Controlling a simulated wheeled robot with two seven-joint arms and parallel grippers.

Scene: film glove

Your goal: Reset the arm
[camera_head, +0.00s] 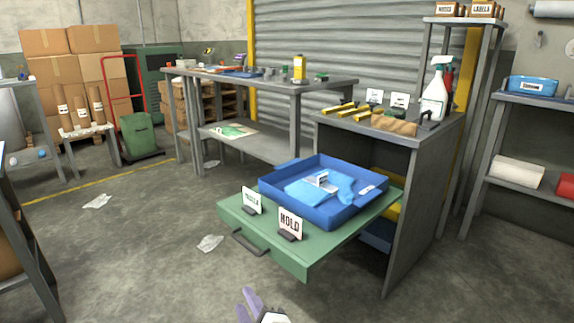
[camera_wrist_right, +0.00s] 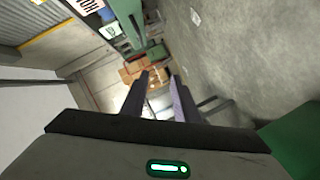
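My right gripper (camera_head: 257,304) shows only in part at the bottom edge of the head view, in front of and below the pulled-out green drawer. In the right wrist view its two fingers (camera_wrist_right: 160,80) stand apart with nothing between them, so it is open and empty. It touches nothing that I can see. The rest of my right arm is out of the head view. My left gripper and arm are not in view.
The green drawer (camera_head: 240,222) sticks out of a grey cabinet (camera_head: 425,190). On it stand a blue tray (camera_head: 345,215) holding light-blue items, a "HOLD" sign (camera_head: 290,222) and another sign (camera_head: 252,200). A grey workbench (camera_head: 340,84) stands behind. Floor at left is mostly clear.

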